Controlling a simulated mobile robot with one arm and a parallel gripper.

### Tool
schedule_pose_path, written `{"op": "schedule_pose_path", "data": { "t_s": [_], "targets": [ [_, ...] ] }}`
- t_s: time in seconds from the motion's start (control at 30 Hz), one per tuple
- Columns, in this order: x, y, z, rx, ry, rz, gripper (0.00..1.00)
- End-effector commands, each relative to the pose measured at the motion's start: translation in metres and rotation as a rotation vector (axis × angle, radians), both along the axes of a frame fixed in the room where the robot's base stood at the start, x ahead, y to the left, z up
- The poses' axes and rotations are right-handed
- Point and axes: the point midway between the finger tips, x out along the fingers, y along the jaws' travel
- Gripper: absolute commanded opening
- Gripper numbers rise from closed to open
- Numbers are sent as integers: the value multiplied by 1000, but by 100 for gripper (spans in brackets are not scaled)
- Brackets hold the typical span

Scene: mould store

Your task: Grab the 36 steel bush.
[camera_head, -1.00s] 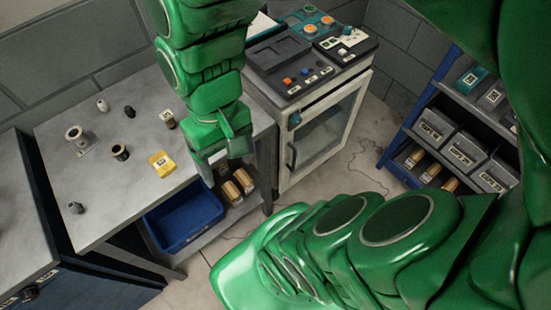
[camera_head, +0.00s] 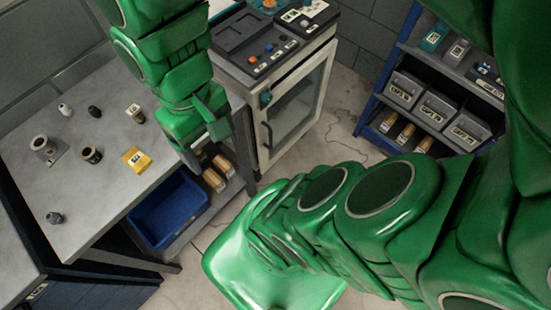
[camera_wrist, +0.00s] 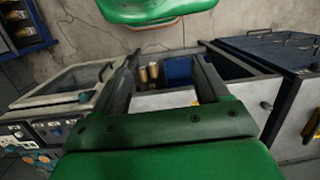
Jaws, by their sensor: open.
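Several small parts stand on the grey worktable (camera_head: 95,205) at left in the head view. They include a flanged grey bush on a square plate (camera_head: 43,147), a dark hollow bush (camera_head: 91,154), a labelled cylinder (camera_head: 135,113) and a dark grey knob-like part (camera_head: 55,218). I cannot read a 36 on any of them, so I cannot tell which is the 36 steel bush. My gripper (camera_wrist: 167,62) is open and empty in the wrist view. In the head view it hangs near the table's right edge, apart from these parts.
A yellow labelled block (camera_head: 136,160), a white part (camera_head: 65,109) and a black part (camera_head: 95,111) share the table. A blue bin (camera_head: 168,209) sits below its edge. A glass-doored machine (camera_head: 290,110) stands right of it, and a blue shelf rack (camera_head: 400,75) farther right.

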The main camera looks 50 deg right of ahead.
Motion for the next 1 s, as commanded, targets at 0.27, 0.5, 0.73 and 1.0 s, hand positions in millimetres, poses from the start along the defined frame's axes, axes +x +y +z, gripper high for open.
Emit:
{"op": "schedule_pose_path", "data": {
  "t_s": [0.27,0.5,0.73,1.0],
  "targets": [
    [1,-17,-1,-54,0,-41,75],
    [7,-12,-6,-32,15,-66,75],
    [33,38,-22,147,57,-131,75],
    [70,100,-35,378,132,-265,75]
  ]
}}
